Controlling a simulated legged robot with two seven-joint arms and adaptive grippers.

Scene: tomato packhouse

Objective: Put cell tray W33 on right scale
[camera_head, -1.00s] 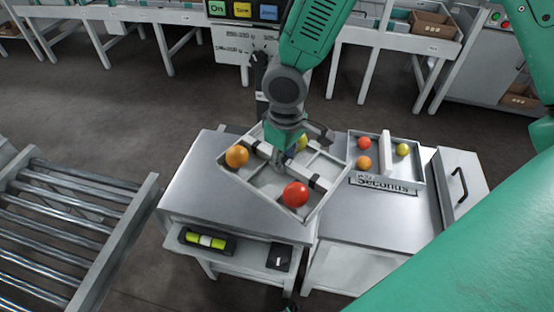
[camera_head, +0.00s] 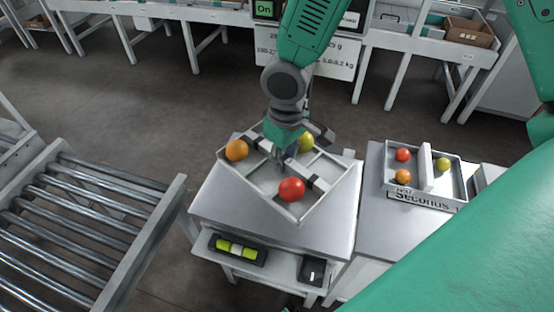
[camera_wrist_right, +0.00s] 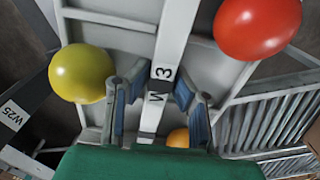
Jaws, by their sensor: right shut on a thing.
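The held cell tray (camera_head: 297,213) is a grey shallow tray with crossing dividers; in the wrist view its divider (camera_wrist_right: 172,45) reads "W 3", the rest covered. It carries an orange tomato (camera_head: 236,150), a red one (camera_head: 291,189) and a yellow-green one (camera_head: 305,141). My right gripper (camera_head: 284,160) is shut on the divider; its fingers flank it in the wrist view (camera_wrist_right: 160,100). The tray is turned diagonally over a metal-topped stand (camera_head: 222,205); I cannot tell whether it touches. I cannot tell which surface is the right scale. My left gripper is not in view.
A second tray (camera_head: 440,200) with several tomatoes sits on the neighbouring metal top (camera_head: 385,228), by a "Seconds" label. A "W25" label (camera_wrist_right: 14,115) shows in the wrist view. A roller conveyor (camera_head: 85,220) is at left. A shelf below holds a yellow-green level-like object (camera_head: 237,249).

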